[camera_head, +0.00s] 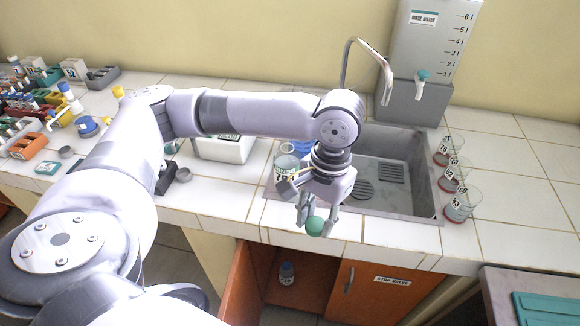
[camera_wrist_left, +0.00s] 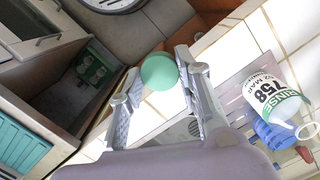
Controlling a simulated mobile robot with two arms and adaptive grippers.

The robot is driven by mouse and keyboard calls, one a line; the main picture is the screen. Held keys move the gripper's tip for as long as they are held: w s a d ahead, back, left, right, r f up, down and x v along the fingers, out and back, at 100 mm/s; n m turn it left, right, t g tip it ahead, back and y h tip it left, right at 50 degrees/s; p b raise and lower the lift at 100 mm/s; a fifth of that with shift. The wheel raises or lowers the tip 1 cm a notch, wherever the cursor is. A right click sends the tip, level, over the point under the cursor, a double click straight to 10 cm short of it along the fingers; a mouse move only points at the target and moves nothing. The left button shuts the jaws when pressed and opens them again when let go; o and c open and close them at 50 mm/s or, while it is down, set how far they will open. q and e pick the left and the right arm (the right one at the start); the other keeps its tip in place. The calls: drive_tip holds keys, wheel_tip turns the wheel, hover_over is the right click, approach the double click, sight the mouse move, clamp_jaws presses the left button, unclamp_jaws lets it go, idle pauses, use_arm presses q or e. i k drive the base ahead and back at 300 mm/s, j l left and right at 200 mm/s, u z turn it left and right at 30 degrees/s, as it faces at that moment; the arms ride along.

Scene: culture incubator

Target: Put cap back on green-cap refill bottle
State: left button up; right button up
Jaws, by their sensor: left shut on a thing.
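A round green cap (camera_head: 315,226) is between the fingertips of my left gripper (camera_head: 317,224), which is shut on it. In the head view they hang in front of the sink, near the counter's front edge. In the wrist view the green cap (camera_wrist_left: 160,71) shows between both fingers. A clear bottle (camera_head: 287,164) with a green-and-white label stands on the counter just left of the gripper, partly hidden by the wrist. In the wrist view this bottle (camera_wrist_left: 276,100) reads "RINSE" and lies to the right, apart from the cap. My right gripper is not in view.
The sink (camera_head: 385,180) lies behind the gripper. Several numbered beakers (camera_head: 462,203) stand at its right. A rinse water tank (camera_head: 430,50) is at the back. Racks crowd the far left.

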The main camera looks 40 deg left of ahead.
sight(288, 160)
drive_tip(key=k+j, duration=0.15)
drive_tip(key=k, duration=0.2)
drive_tip(key=k+j+z, duration=0.2)
drive_tip(key=k+j, duration=0.2)
drive_tip(key=j, duration=0.25)
drive_tip(key=k+j+z, duration=0.2)
drive_tip(key=k+j, duration=0.25)
drive_tip(key=i+j+z, duration=0.1)
drive_tip(key=j, duration=0.45)
drive_tip(key=i+j, duration=0.1)
drive_tip(key=j, duration=0.45)
drive_tip(key=j+z, duration=0.15)
drive_tip(key=j, duration=0.4)
drive_tip(key=i, duration=0.05)
